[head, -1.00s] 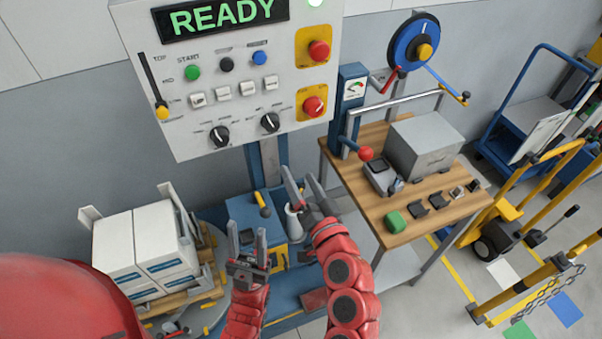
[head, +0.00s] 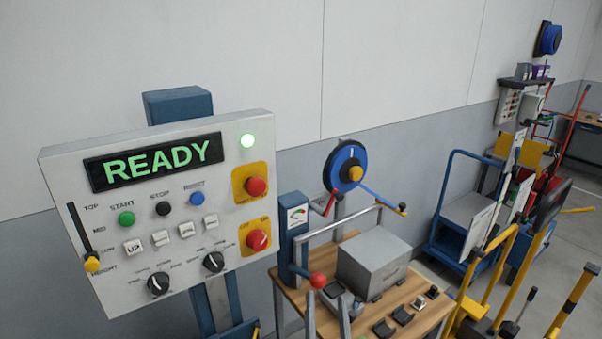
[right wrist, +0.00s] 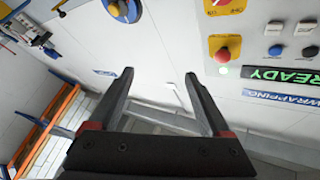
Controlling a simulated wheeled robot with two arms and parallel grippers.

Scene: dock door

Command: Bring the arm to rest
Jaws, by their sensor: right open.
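My right gripper (head: 327,299) shows only as two grey fingertips at the bottom edge of the head view, in front of the wooden bench. In the right wrist view its two dark fingers (right wrist: 158,75) stand wide apart with nothing between them. My right arm is below the edge of the head view. My left gripper is not in view.
The control panel (head: 130,240) fills the left of the head view; its screen reads READY and a green lamp is lit. The bench (head: 375,318) carries a grey box (head: 372,262) and a red-knobbed lever (head: 318,281). Blue and yellow carts stand right.

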